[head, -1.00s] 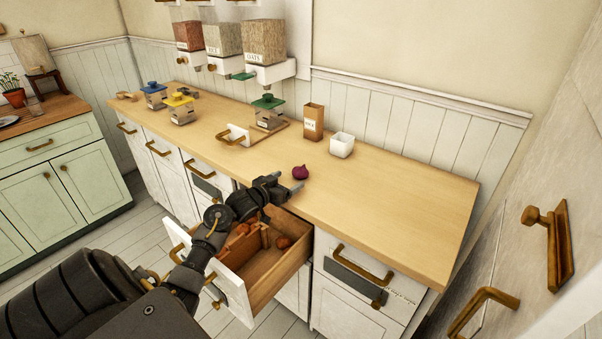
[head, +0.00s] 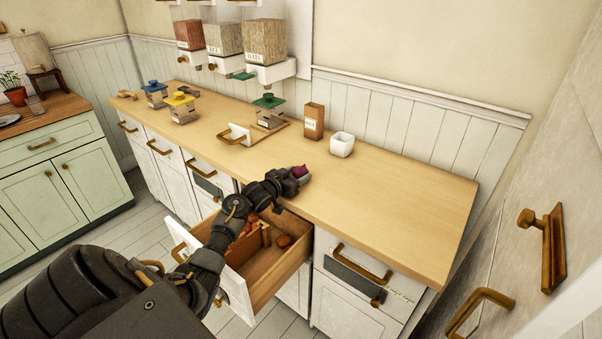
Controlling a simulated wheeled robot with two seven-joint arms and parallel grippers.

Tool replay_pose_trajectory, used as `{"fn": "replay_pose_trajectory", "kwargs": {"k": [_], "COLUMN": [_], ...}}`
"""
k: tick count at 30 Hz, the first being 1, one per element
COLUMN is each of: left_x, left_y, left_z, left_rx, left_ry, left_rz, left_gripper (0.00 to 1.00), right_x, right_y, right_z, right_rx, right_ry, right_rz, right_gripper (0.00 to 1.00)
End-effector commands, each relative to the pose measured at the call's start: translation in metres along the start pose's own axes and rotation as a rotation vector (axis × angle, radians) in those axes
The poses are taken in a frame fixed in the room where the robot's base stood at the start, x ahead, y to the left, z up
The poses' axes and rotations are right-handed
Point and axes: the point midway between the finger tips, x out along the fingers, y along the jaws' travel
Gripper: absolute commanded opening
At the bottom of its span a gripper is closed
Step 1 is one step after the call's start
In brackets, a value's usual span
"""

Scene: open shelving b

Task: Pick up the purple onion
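The purple onion (head: 299,170) sits on the wooden countertop (head: 390,206) near its front edge. My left gripper (head: 297,174) is at the onion, its fingers reaching around it from the front left and hiding its lower part. The fingers are partly hidden, so I cannot tell whether they are closed on the onion or still apart around it. The onion looks to be at counter height. My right gripper is not in view.
An open drawer (head: 263,286) with brownish items (head: 283,241) inside juts out below my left forearm. A white cup (head: 342,145) and a brown box (head: 313,121) stand behind the onion. Lidded jars (head: 269,112) stand farther left. The counter at right is clear.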

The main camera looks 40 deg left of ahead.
Motion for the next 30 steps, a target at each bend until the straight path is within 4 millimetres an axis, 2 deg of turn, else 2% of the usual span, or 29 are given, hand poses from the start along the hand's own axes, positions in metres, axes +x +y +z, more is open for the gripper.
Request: {"fn": "replay_pose_trajectory", "kwargs": {"k": [1,4,14,21,26,30], "left_x": [0.0,0.0,-0.001,-0.004,-0.031,-0.062], "left_y": [0.0,0.0,-0.001,0.0,0.005,0.012], "left_z": [0.0,0.0,-0.004,-0.03,-0.054,-0.083], "left_rx": [0.0,0.0,0.001,0.004,0.007,0.009], "left_ry": [0.0,0.0,0.002,0.005,0.004,0.005], "left_rz": [0.0,0.0,-0.001,0.0,0.0,0.0], "left_gripper": [0.43,0.3,0.3,0.3,0.3,0.3], "right_x": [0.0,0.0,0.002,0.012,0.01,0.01], "right_y": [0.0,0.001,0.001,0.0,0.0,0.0], "right_z": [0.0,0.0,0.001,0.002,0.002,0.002], "right_rx": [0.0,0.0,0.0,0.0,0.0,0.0], "right_ry": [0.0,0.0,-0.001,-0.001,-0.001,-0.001], "right_rz": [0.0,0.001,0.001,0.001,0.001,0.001], "right_gripper": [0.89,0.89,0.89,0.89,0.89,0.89]}}
